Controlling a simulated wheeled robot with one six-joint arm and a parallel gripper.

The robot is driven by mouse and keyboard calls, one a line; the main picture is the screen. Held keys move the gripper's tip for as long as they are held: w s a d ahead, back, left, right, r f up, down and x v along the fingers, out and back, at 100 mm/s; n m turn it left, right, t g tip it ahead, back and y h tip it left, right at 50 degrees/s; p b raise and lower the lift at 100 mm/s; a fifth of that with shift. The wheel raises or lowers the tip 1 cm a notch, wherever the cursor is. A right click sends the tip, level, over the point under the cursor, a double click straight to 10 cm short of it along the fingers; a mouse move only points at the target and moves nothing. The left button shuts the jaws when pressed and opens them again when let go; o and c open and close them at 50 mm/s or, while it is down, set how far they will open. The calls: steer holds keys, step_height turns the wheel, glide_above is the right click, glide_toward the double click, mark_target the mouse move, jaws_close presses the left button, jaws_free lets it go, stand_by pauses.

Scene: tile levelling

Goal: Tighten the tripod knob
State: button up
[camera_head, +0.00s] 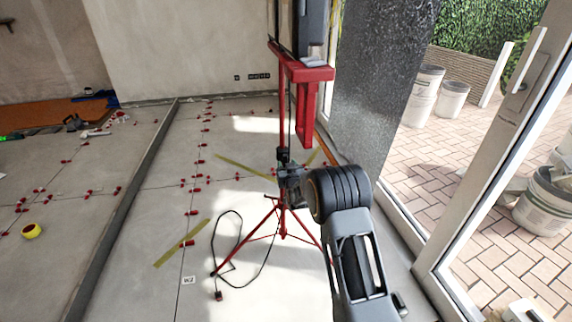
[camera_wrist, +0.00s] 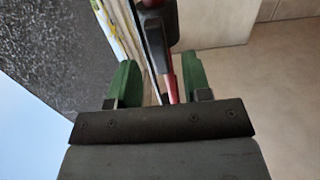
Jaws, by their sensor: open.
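The red tripod (camera_head: 283,222) stands on the tiled floor in the middle of the head view, legs spread, with a red upper frame above. A black clamp or knob part (camera_head: 283,155) sits on its pole. My gripper (camera_head: 290,173) is close to the pole just below that part. In the wrist view my gripper (camera_wrist: 158,82) shows two green fingers, apart and open. A dark part (camera_wrist: 155,38) and a red piece of the tripod (camera_wrist: 170,85) show between and beyond the fingers. I cannot tell whether the fingers touch anything, and the knob's exact shape is unclear.
A black cable (camera_head: 237,245) lies looped on the floor by the left tripod leg. Red levelling clips (camera_head: 192,213) dot the tile joints. A dark speckled wall edge (camera_head: 375,85) and the glass door frame (camera_head: 400,225) stand close on the right.

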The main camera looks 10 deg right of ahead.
mark_target(285, 161)
steer(key=shift+w, duration=1.4)
jaws_close()
